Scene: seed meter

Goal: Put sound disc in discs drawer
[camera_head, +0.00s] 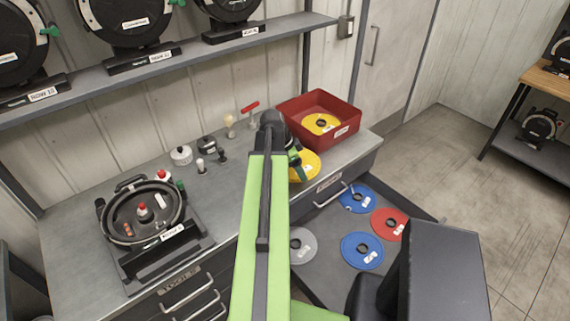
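The open discs drawer (325,262) juts out below the bench, with a blue disc (357,199), a red disc (389,226), another blue disc (361,252) and a grey disc (301,247) lying flat in it. My gripper (298,166) is past the far end of my green arm, over the bench's front edge. A yellow disc (311,166) is right at its fingers, partly hidden by them. Its grip on that disc is not clear. I cannot tell which disc is the sound one.
A red bin (343,136) with a yellow disc (321,123) inside stands at the bench's right end. A round seed meter (143,212) sits on the left of the bench (75,235). Small parts and a red-handled tool stand along the back. A shelf with more meters hangs above.

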